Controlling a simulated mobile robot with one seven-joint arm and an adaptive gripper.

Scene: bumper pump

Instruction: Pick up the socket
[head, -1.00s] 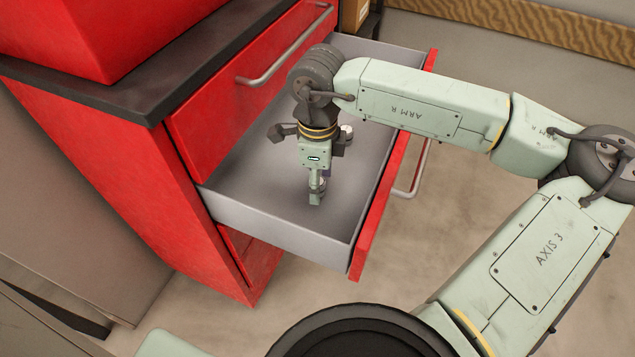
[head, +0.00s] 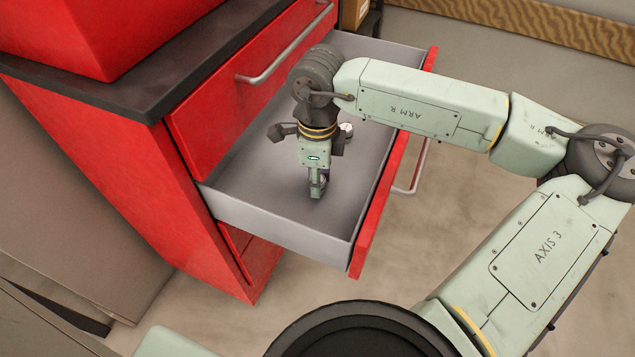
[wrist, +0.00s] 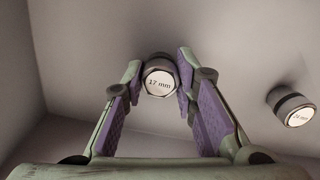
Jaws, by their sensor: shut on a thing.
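The socket (wrist: 159,84) shows in the wrist view as a metal cylinder with a white end label reading "17 mm". It is between the tips of my gripper (wrist: 159,89), whose purple-padded fingers are shut on it. In the head view my gripper (head: 318,192) points down into the open drawer (head: 270,218), close to its floor. The held socket is mostly hidden there behind the fingers. A second socket (wrist: 292,108), with a label I read as "24 mm", stands apart to the right in the wrist view.
The grey drawer has low walls around my gripper, and its red front (head: 378,205) carries a handle. The red cabinet (head: 130,165) with a dark top (head: 150,90) rises on the left. Much of the drawer floor is bare.

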